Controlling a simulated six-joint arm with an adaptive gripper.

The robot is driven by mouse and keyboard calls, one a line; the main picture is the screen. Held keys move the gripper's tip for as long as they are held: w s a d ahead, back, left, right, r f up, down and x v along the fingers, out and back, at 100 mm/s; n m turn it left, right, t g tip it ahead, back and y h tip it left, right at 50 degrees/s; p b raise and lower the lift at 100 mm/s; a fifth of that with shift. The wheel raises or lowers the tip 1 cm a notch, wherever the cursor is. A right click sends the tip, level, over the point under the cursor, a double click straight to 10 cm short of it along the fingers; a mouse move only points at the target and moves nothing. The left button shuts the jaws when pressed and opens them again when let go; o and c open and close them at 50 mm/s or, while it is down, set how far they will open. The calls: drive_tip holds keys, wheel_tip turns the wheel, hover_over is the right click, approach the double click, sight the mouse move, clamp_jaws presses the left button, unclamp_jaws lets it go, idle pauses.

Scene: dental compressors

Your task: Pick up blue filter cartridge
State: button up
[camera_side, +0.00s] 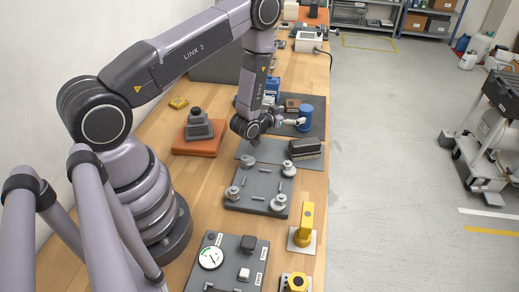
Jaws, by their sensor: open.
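The blue filter cartridge (306,113) appears as a small blue cylinder standing upright on a dark mat (316,131) near the right edge of the wooden bench. My gripper (299,122) reaches in from the left, low and roughly level, with its tips at the cartridge's left side. It is open. At this size I cannot tell whether the fingers are around the cartridge or touching it. Another blue object (272,86) sits behind, partly hidden by my arm.
A black block (305,148) lies on a grey plate in front of the cartridge. A small brown box (292,104) stands behind it. A grey fixture plate (259,189), a yellow bracket (306,221) and an orange base (199,143) with a grey part occupy the bench nearer.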

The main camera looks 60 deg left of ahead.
sight(302, 114)
drive_tip(key=x, duration=0.7)
drive_tip(key=shift+w+d+f, duration=0.1)
drive_tip(key=shift+w+f, duration=0.15)
drive_tip(key=shift+f, duration=0.05)
drive_tip(key=shift+c, duration=0.4)
drive_tip(key=c, duration=1.2)
